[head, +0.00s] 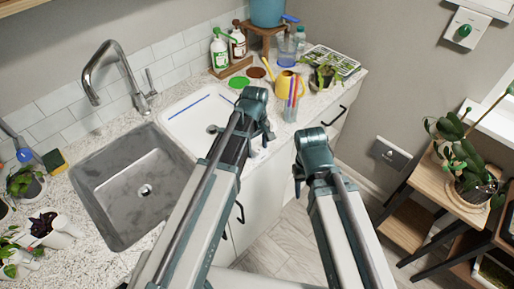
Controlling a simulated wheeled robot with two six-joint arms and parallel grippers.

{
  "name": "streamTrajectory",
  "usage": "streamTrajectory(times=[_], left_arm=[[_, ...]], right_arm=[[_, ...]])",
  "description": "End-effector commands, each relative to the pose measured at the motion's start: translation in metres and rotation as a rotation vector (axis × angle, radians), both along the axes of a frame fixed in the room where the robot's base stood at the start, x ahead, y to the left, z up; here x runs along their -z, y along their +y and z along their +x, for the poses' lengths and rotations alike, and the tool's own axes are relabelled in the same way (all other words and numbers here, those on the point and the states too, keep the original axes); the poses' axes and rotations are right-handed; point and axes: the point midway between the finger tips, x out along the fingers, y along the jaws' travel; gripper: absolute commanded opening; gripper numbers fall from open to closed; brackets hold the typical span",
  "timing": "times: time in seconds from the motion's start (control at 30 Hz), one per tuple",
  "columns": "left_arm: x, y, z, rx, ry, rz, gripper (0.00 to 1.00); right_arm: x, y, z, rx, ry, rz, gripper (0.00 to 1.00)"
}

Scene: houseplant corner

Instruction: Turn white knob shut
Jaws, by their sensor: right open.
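I cannot make out a clearly white knob. A grey plate (391,154) low on the right wall carries a small pale spot that may be a knob; it is too small to tell. A green knob (464,31) sits on a white wall plate at the upper right. My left gripper (257,112) is over the white drainboard's right side, and its jaws are hard to make out. My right gripper (313,158) is open and looks empty in front of the counter edge, left of the grey plate. Neither gripper is seen touching a knob.
A steel sink (140,190) with a tall faucet (100,72) is at left. A blue container (267,12) stands on a wooden stand at the back. A yellow watering can (286,83) is on the counter. A plant shelf (411,222) stands right. Floor (290,245) shows between.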

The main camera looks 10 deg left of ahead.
Motion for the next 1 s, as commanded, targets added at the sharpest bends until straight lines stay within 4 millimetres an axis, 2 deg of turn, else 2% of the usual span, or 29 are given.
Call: streamTrajectory(times=[0.03, 0.37, 0.73, 1.0], left_arm=[[-0.0001, 0.0000, 0.0000, 0.000, 0.000, 0.000, 0.59], [0.0000, 0.0000, 0.0000, 0.000, 0.000, 0.000, 0.00], [0.0000, 0.0001, 0.0001, 0.037, 0.000, 0.000, 0.00], [0.0000, 0.0002, 0.0005, 0.211, -0.001, 0.000, 0.00]], right_arm=[[-0.0001, 0.0000, 0.0000, 0.000, 0.000, 0.000, 0.50], [0.0000, 0.0000, 0.0000, 0.000, 0.000, 0.000, 0.50], [0.0000, 0.0000, 0.0000, 0.000, 0.000, 0.000, 0.50], [0.0000, 0.0000, 0.0000, 0.000, 0.000, 0.000, 0.50]])
